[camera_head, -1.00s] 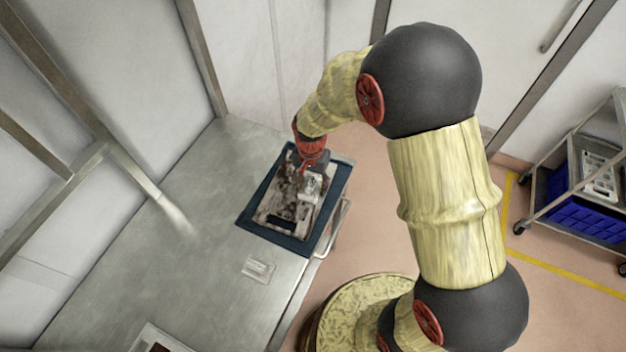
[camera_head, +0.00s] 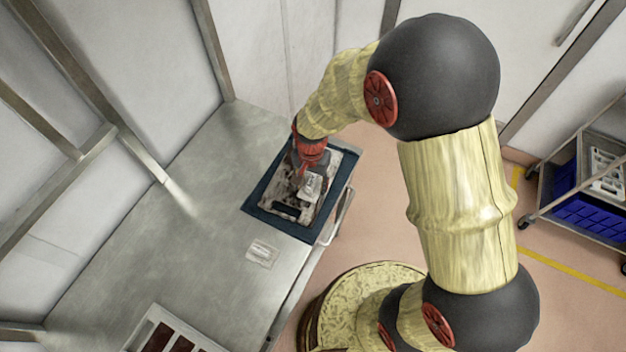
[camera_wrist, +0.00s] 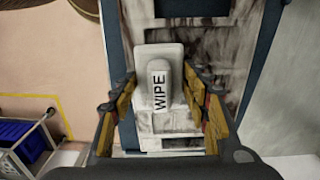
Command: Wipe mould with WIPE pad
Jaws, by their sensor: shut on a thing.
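The WIPE pad (camera_wrist: 160,85) is a light grey block with a rounded handle labelled WIPE, held between the fingers of my gripper (camera_wrist: 162,110) in the wrist view. In the head view my gripper (camera_head: 307,172) is over the mould (camera_head: 291,196), with the pad partly visible beneath it. The mould is a pale rectangular plate with dark smudges, framed by a dark blue border (camera_head: 270,222) on the table's far right corner. Its dark, streaked surface also shows in the wrist view. I cannot tell for sure whether the pad touches the mould.
A steel table (camera_head: 170,240) has free room left of the mould. A small clear packet (camera_head: 262,252) lies in front of the mould. A white tray with dark red slots (camera_head: 175,335) is at the near edge. A trolley with a blue crate (camera_head: 590,205) stands at right.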

